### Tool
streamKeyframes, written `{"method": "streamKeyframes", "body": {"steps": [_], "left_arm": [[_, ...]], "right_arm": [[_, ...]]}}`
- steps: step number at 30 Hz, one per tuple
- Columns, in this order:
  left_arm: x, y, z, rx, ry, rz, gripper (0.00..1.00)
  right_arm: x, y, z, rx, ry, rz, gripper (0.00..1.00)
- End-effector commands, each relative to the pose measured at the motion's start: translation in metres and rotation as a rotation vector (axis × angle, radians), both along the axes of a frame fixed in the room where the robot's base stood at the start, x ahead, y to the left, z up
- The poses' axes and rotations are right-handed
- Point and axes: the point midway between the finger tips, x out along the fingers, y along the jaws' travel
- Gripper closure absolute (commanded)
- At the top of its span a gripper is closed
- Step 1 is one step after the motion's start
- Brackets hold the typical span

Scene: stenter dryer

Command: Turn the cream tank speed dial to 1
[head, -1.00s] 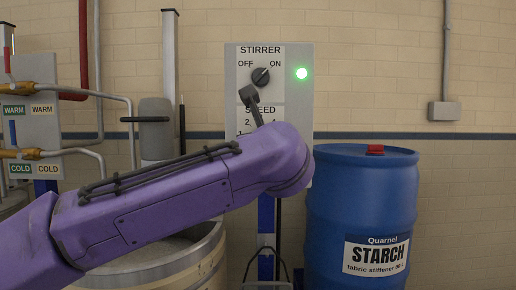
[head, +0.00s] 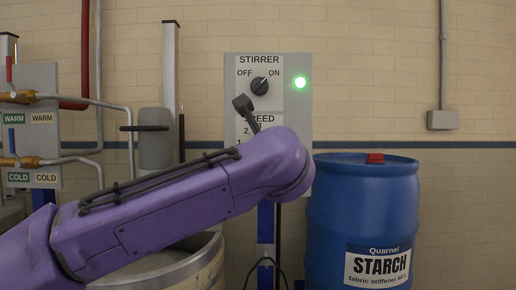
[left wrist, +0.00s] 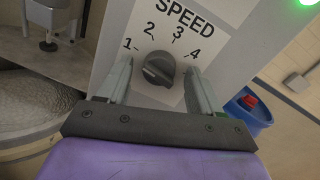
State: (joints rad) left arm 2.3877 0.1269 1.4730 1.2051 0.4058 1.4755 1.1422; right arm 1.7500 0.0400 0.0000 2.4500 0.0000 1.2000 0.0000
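The speed dial (left wrist: 158,68) is a dark round knob on a white SPEED label with numbers 1 to 4 in the left wrist view. Its pointer direction is hard to read. My left gripper (left wrist: 160,76) is open, with one finger on each side of the knob; I cannot tell whether either touches it. In the head view my left arm covers the dial and most of the SPEED label (head: 259,119), and the left gripper is hidden behind the arm. My right gripper is in neither view.
The grey control box (head: 302,130) also has a STIRRER knob (head: 259,86) turned toward ON and a lit green lamp (head: 300,82). A blue starch drum (head: 363,215) stands right of it. A round tank (head: 205,262) is below my arm, with pipes and valves at left.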

Motion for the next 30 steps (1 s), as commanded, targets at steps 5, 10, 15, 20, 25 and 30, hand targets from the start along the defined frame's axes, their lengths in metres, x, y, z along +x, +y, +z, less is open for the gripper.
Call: {"method": "streamKeyframes", "body": {"steps": [5,10,15,20,25,30], "left_arm": [[-0.001,0.0,-0.001,0.001,0.001,0.0,0.35],[-0.025,-0.003,-0.004,0.002,-0.002,-0.001,0.35],[-0.067,-0.006,-0.005,0.002,-0.003,-0.001,0.35],[-0.095,-0.009,-0.005,0.0,0.0,0.0,0.35],[-0.105,-0.009,-0.004,0.001,0.0,0.001,0.35],[-0.105,-0.009,-0.004,0.0,0.001,0.001,0.35]], "right_arm": [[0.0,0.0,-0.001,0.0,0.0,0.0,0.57],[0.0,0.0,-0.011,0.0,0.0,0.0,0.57],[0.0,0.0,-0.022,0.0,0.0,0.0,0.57],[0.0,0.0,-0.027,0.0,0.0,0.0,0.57],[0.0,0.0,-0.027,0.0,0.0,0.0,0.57],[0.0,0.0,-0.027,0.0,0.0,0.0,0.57]]}}
